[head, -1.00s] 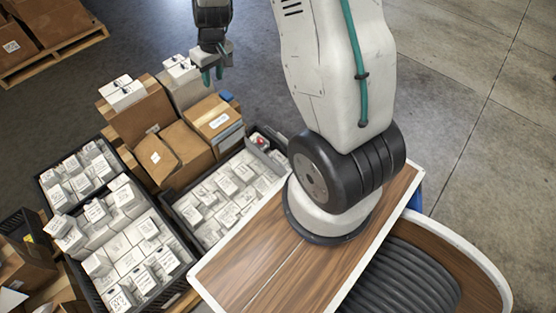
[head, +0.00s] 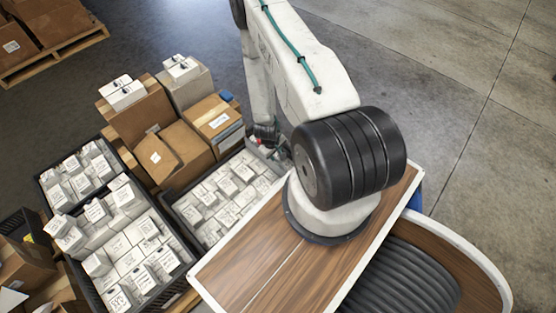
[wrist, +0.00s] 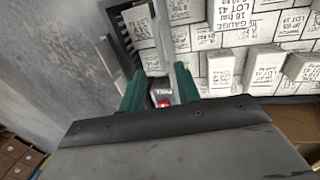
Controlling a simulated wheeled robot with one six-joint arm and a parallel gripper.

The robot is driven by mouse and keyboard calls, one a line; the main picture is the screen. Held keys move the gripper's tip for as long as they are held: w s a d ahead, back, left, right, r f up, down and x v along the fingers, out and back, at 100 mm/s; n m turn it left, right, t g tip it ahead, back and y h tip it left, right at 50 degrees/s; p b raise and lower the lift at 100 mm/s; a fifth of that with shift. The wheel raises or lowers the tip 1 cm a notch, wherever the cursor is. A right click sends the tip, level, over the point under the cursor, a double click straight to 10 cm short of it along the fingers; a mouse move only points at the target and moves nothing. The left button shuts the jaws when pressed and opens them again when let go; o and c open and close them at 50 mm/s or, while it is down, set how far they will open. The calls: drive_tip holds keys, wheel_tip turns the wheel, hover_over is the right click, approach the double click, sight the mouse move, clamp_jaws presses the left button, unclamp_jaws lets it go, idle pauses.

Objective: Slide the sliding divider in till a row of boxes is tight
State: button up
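A dark crate (head: 183,226) of small white labelled boxes (head: 228,188) stands against my base's left side. The boxes (wrist: 235,65) fill the upper right of the wrist view, with lot labels showing. My gripper (wrist: 159,75) is low at the crate's far right end, its teal fingers apart. Between the fingers is a small part with a red spot and a dark label (wrist: 161,101); I cannot tell whether they touch it. My arm hides much of that end in the head view.
Brown cartons (head: 185,150) stand just behind the crate. Another dark crate (head: 182,268) of white boxes is at its left, with a smaller one (head: 47,192) farther back. A pallet of cartons (head: 55,50) is at the far left. The floor at right is clear.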

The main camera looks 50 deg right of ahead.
sight(278, 162)
drive_tip(key=f, duration=0.3)
drive_tip(key=d+f, duration=0.1)
drive_tip(key=f, duration=0.3)
drive_tip(key=shift+d+f, duration=0.15)
drive_tip(key=shift+d, duration=0.05)
clamp_jaws()
